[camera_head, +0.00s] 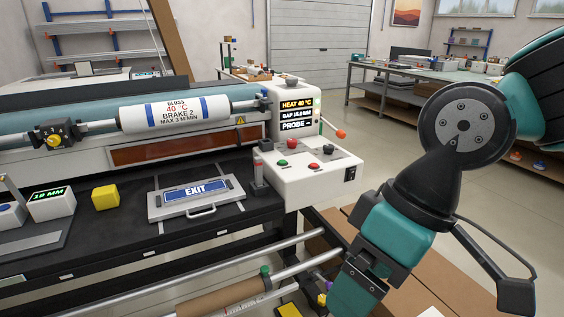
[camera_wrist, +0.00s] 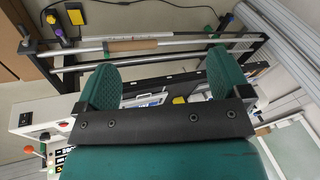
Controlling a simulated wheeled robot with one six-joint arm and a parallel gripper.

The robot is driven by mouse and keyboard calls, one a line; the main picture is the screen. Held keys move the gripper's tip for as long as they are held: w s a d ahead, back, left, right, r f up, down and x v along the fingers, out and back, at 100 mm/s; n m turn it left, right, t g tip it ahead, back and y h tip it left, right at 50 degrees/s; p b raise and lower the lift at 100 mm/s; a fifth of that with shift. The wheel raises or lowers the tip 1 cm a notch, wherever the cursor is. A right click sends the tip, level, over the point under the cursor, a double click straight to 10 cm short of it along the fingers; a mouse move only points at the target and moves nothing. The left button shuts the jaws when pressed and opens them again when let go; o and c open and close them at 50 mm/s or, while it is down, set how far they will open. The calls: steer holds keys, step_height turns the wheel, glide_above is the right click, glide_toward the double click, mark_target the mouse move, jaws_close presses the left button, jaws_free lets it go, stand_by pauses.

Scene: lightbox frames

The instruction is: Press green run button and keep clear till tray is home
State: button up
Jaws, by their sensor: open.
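The green run button (camera_head: 282,163) is on top of the white control box (camera_head: 318,186). A red button (camera_head: 292,143), a red knob (camera_head: 313,167) and a black knob (camera_head: 328,149) share that box. The grey tray (camera_head: 163,211) with a front handle lies on the black bed, a blue EXIT sign (camera_head: 194,190) on it. My gripper (camera_wrist: 165,68) is open and empty, its teal fingers wide apart in the wrist view. In the head view it is low right, in front of the control box and apart from it, its tips cut off or unclear.
A roller (camera_head: 160,113) marked 40 °C spans the machine behind the tray. A display (camera_head: 294,115) reads HEAT 40 °C. A yellow block (camera_head: 105,197) stands left of the tray. Rails with a brown roll (camera_head: 222,296) lie below the bed. Open floor lies behind my arm.

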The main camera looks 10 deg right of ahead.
jaws_close()
stand_by(0.3)
stand_by(1.4)
